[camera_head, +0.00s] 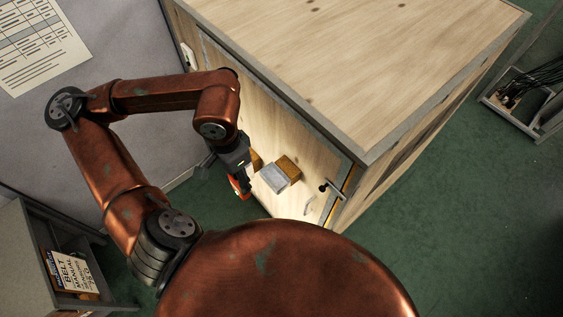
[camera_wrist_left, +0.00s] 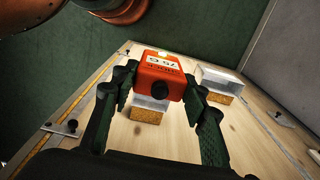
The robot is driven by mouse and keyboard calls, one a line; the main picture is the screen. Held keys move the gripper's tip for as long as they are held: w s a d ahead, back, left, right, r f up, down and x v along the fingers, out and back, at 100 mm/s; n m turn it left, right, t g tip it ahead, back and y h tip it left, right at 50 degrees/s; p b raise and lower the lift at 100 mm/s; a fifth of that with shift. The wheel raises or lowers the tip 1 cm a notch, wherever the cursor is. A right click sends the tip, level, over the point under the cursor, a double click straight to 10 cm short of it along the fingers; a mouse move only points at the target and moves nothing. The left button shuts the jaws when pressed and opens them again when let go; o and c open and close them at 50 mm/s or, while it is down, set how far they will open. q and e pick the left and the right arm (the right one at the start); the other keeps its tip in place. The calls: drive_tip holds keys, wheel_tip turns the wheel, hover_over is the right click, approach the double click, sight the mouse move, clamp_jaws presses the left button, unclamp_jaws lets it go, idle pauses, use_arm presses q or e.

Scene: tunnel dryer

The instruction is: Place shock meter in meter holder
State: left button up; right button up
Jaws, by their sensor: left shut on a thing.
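My left gripper (camera_head: 240,177) is shut on the red shock meter (camera_head: 239,188), in front of the wooden crate's side panel. In the left wrist view the red meter (camera_wrist_left: 158,75) sits between the two fingers, with a "75 G" label and a dark round knob towards the camera. Two box-like holders, pale with brown cork-like parts, are on the panel. One holder (camera_wrist_left: 148,105) is behind the meter and partly hidden by it; the other holder (camera_wrist_left: 222,82) is to its right. In the head view one holder (camera_head: 275,178) shows just right of the gripper. My right gripper is out of view.
The large wooden crate (camera_head: 370,60) has metal edging and a latch handle (camera_head: 330,188) near the panel's right edge. A grey shelf with a belt manual (camera_head: 75,272) stands at lower left. A crate of cables (camera_head: 525,95) is at far right. Green floor is clear between.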

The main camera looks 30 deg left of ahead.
use_arm(q)
drive_tip(key=shift+w+d+r, duration=0.1)
drive_tip(key=shift+w+r, duration=0.1)
drive_tip(key=shift+w, duration=0.1)
drive_tip(key=w+d+f+p, duration=0.1)
drive_tip(key=w+f+p, duration=0.1)
drive_tip(key=w+f, duration=0.2)
drive_tip(key=w+d+f+p, duration=0.1)
drive_tip(key=w+f+p, duration=0.2)
drive_tip(key=w+f, duration=0.1)
drive_tip(key=w+d+f+p, duration=0.1)
drive_tip(key=w+f+p, duration=0.2)
drive_tip(key=w+f, duration=0.1)
drive_tip(key=shift+w+d+f, duration=0.3)
drive_tip(key=shift+f, duration=0.1)
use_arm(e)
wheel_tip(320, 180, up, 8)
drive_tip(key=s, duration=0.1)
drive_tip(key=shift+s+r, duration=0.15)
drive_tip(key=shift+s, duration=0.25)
use_arm(q)
drive_tip(key=shift+f, duration=0.1)
